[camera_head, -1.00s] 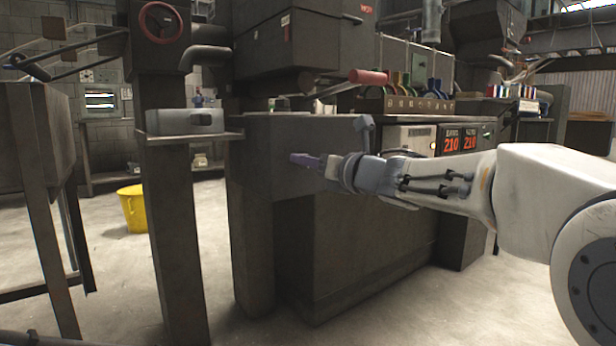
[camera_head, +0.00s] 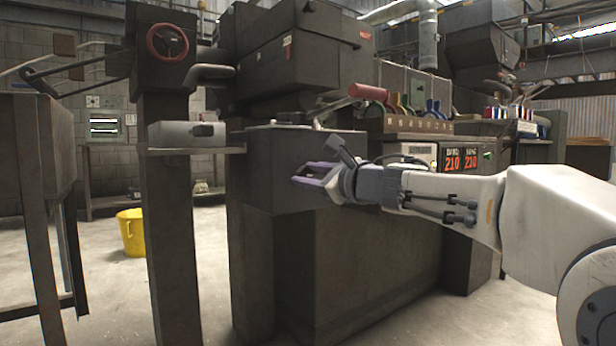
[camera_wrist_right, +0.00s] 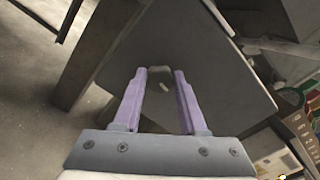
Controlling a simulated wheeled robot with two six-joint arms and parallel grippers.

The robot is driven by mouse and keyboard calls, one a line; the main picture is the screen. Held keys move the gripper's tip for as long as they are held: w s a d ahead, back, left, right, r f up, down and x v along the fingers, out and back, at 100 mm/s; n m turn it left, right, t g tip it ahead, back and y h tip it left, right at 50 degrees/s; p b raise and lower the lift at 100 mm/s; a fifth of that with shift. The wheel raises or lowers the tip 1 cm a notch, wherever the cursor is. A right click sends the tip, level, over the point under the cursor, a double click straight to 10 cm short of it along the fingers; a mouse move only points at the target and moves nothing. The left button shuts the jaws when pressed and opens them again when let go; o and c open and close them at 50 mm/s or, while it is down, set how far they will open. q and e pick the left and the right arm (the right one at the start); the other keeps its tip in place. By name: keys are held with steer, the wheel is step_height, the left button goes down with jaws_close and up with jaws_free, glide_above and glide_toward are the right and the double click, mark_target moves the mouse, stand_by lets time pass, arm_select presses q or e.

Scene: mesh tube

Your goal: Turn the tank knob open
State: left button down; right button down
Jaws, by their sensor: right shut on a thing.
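My right gripper (camera_head: 312,174) reaches in from the right to the dark machine's box-shaped tank (camera_head: 262,160). In the right wrist view, its two purple fingers (camera_wrist_right: 160,90) stand a little apart on either side of a small dark, grey-edged knob (camera_wrist_right: 164,75) by the tank face. The gripper is shut on this knob. The knob's shape is hard to make out, and the fingers partly hide it. In the head view, I cannot make out the knob at the fingers. My left gripper is not in view.
A red handwheel (camera_head: 167,42) is on a post at the upper left, above a small grey box (camera_head: 187,134) on a ledge. A red-gripped lever (camera_head: 368,92) sticks out above the tank. A yellow bucket (camera_head: 131,234) stands on open floor.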

steer(key=shift+a+f+n, duration=0.15)
steer(key=shift+a+n, duration=0.05)
steer(key=shift+n, duration=0.6)
steer(key=shift+c, duration=2.3)
jaws_free()
steer(key=shift+d, duration=0.1)
steer(key=shift+s+d, duration=0.1)
steer(key=shift+s, duration=0.05)
steer(key=p+v, duration=0.2)
steer(key=v, duration=0.8)
